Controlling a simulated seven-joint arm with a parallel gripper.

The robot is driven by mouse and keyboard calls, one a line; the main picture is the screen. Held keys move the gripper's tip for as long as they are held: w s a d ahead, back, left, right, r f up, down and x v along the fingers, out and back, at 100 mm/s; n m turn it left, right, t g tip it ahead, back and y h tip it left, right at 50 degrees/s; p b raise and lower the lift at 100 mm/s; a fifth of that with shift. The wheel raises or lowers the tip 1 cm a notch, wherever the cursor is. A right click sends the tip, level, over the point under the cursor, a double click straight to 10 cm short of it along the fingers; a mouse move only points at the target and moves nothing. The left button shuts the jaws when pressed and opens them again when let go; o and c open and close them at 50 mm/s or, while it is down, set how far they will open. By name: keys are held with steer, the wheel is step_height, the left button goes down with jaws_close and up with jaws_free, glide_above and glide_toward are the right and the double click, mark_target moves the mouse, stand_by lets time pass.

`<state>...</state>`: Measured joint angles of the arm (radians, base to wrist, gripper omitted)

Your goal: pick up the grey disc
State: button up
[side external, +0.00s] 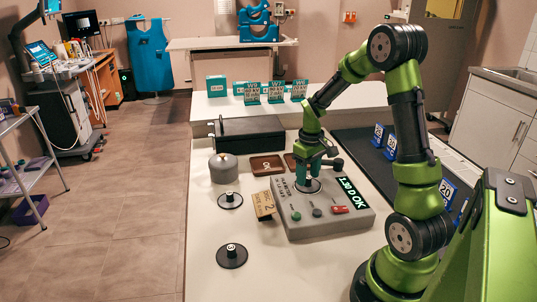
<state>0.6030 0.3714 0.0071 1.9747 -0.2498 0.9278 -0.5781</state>
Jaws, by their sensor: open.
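A round disc with a pale grey rim (314,188) lies on top of the grey tester box (330,222), at its back left. My gripper (308,178) points down right over this disc, fingers open and hiding its middle; I cannot tell whether they touch it. Two more discs with upright knobs stand on the white table to the left: a dark one with a pale rim (230,203) and a darker one nearer the front (232,262). Which disc is meant by grey is hard to tell from colour alone.
The tester has a lit display (350,191), small knobs and a red switch. A tan tag (263,206) leans at its left. A grey cylinder (223,172), brown trays (266,165) and a black case (250,134) stand behind.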

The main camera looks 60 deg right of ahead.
steer(key=shift+f, duration=0.6)
jaws_close()
steer(key=shift+r, duration=0.1)
